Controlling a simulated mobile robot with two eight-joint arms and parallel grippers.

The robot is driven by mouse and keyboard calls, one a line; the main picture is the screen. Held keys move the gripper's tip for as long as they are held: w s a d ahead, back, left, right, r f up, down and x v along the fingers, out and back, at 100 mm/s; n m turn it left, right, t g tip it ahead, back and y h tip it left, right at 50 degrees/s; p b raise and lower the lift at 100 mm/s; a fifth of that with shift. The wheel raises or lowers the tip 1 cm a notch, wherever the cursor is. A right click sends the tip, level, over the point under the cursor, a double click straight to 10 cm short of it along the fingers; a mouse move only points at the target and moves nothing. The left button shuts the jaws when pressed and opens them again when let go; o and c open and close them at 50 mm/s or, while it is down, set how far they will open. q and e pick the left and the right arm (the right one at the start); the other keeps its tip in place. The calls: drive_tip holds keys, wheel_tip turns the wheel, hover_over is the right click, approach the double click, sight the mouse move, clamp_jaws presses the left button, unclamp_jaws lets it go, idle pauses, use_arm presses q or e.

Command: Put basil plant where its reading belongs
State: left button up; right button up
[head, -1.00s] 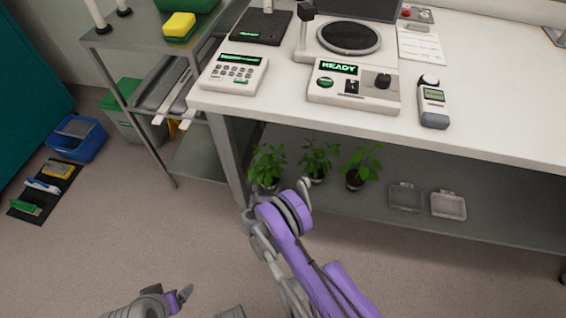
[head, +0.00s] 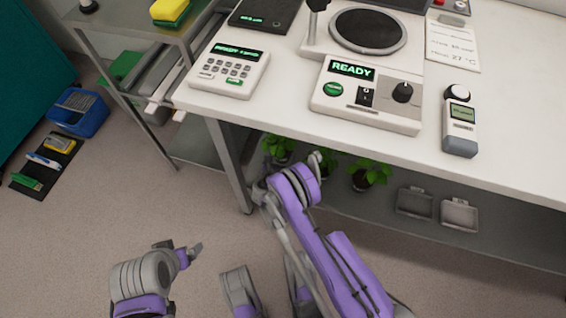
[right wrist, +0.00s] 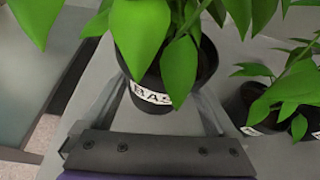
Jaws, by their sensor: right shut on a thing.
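The basil plant (right wrist: 143,30) is a broad-leaved green plant in a black pot, with a white label reading "BAS" in part, in the right wrist view. My right gripper (right wrist: 158,103) is shut on its pot, one finger on each side. The pot looks upright over the grey lower shelf (right wrist: 225,40). In the head view potted plants show under the bench, at the left (head: 278,147) and right (head: 366,174), partly hidden by the bench and my right arm. My left gripper (head: 190,254) is low at the left, away from everything; its jaw opening is unclear.
On the white bench stand a keypad device (head: 231,68), a console reading READY (head: 368,95), a round-plated device (head: 368,30), a handheld meter (head: 460,125) and a card showing 27 °C (head: 453,45). Another potted plant (right wrist: 280,95) stands close right of the basil. Two small trays (head: 415,202) lie on the shelf.

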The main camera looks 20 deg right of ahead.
wheel_tip(320, 180, down, 6)
drive_tip(key=shift+f+b, duration=0.25)
drive_tip(key=shift+b, duration=0.55)
drive_tip(key=o, duration=1.5)
drive_tip(key=p+v, duration=0.2)
drive_tip(key=v, duration=1)
drive_tip(key=shift+p, duration=0.35)
drive_tip(key=shift+r, duration=0.1)
